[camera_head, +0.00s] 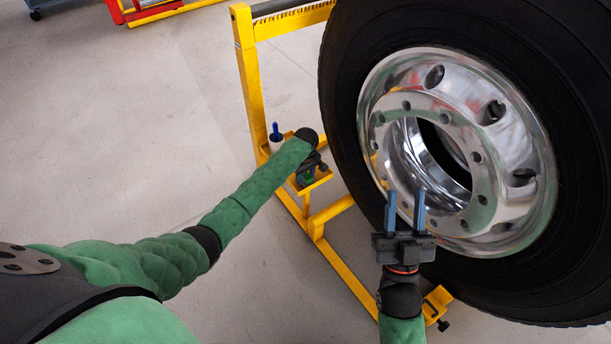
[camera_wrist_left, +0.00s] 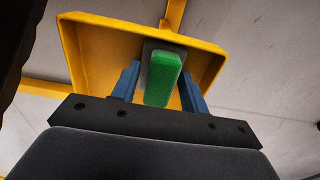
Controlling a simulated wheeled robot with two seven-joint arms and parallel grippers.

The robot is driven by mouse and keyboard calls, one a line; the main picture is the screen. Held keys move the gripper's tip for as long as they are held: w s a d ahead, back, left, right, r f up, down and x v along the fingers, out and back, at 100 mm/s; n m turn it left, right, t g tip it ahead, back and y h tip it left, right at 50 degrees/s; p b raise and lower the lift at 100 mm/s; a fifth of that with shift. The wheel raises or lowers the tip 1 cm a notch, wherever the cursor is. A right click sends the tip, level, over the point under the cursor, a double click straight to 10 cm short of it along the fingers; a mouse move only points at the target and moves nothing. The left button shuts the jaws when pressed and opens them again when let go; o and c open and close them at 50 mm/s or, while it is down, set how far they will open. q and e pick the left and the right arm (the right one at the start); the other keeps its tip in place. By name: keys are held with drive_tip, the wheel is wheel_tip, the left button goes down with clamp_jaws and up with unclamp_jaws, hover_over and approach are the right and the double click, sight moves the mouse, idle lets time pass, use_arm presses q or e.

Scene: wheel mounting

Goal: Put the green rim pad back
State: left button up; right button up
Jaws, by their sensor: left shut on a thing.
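The green rim pad (camera_wrist_left: 163,78) is between the two blue fingers of my left gripper (camera_wrist_left: 160,85), which is shut on it, in the left wrist view. The pad is over the yellow tray (camera_wrist_left: 90,45); I cannot tell whether it touches the tray's floor. In the head view the pad is a small green patch (camera_head: 307,180), mostly hidden by my left gripper (camera_head: 310,172) at the tray. My right gripper (camera_head: 405,212) is open and empty, its fingers pointing up in front of the wheel's chrome rim.
A large black tyre (camera_head: 345,90) with a chrome rim (camera_head: 540,180) stands at the right by a yellow stand (camera_head: 248,80). Grey floor (camera_head: 120,130) is clear at left.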

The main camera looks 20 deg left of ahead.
use_arm(q)
drive_tip(key=o, duration=1.2)
use_arm(e)
drive_tip(key=shift+w+f, duration=0.1)
drive_tip(key=shift+f, duration=0.2)
